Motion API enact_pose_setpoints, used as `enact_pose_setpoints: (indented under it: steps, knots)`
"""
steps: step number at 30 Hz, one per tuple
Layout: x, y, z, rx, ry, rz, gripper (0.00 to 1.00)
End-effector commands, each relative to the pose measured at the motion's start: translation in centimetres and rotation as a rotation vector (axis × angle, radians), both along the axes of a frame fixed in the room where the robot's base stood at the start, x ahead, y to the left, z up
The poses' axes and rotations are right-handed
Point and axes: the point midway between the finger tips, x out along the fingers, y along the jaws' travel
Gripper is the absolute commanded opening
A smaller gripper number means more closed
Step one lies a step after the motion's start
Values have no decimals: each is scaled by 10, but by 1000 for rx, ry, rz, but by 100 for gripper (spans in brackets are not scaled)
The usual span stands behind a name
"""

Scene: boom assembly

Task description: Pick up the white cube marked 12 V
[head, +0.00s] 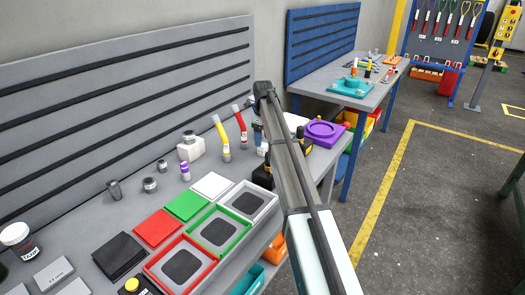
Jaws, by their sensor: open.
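A pale, roughly cube-shaped block (190,149) stands on the grey bench towards the back panel, with a small grey round part on its top. No 12 V marking can be read on it, so I cannot tell if it is the cube named. Another white object (296,122) shows partly behind my arm, and its full shape is hidden. My arm slants up across the middle of the view. I cannot make out my gripper's fingers, and nothing is seen held.
The bench holds red (157,229), green (187,205) and white (212,186) squares beside framed trays (220,232). A second bench (345,75) stands behind.

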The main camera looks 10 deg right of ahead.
Motion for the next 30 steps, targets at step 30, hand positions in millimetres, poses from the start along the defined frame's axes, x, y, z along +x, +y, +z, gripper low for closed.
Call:
enact_pose_setpoints:
  steps: [30]
  knots:
    - [-3,0,-50,0,0,0,37]
